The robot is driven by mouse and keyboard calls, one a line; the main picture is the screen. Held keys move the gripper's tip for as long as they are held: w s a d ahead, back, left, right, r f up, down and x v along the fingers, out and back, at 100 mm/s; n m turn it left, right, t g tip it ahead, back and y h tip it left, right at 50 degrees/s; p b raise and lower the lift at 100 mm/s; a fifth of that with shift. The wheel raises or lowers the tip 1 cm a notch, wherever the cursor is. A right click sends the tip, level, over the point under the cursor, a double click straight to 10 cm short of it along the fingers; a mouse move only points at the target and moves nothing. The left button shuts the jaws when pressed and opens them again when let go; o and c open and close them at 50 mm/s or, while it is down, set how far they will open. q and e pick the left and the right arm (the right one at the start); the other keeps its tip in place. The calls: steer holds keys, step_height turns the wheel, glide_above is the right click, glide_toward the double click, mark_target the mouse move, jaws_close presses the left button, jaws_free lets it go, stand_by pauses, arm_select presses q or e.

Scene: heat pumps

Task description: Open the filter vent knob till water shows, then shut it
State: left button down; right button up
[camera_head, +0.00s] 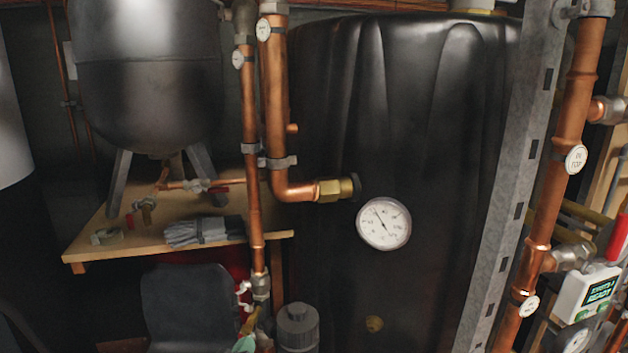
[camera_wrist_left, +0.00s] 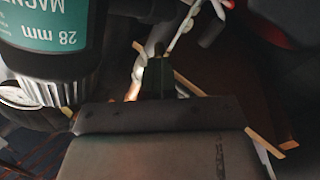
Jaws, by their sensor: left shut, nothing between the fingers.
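In the head view a grey capped cylinder (camera_head: 297,328) stands at the bottom edge, left of the black tank; it looks like the top of the filter, and I cannot make out the vent knob for sure. The left wrist view shows the filter close up and upside down, a dark body with a teal label (camera_wrist_left: 45,30) and a ribbed grey collar (camera_wrist_left: 60,82). My left gripper (camera_wrist_left: 158,72) is shut and empty, beside the filter and apart from it. In the head view its fingers are hard to pick out near the bottom edge. My right gripper is out of view. No water shows.
A black tank (camera_head: 420,120) with a dial gauge (camera_head: 383,223) fills the middle. Copper pipes (camera_head: 253,200) run down just above the filter area. A wooden shelf (camera_head: 90,250) holds gloves (camera_head: 205,232). A steel post (camera_head: 510,190) and a small display unit (camera_head: 588,292) stand right.

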arm_select(q)
steer(key=shift+w+d+r, duration=0.1)
steer(key=shift+d+r, duration=0.45)
steer(key=shift+r, duration=0.2)
steer(key=shift+d+f, duration=0.1)
steer(key=shift+f, duration=0.15)
steer(key=p+v, duration=0.1)
steer(key=v, duration=0.1)
steer(key=f+p+v, duration=0.1)
steer(key=p+v, duration=0.1)
steer(key=v, duration=0.1)
steer(key=shift+s+d, duration=0.15)
steer(key=shift+s, duration=0.15)
steer(key=shift+f, duration=0.1)
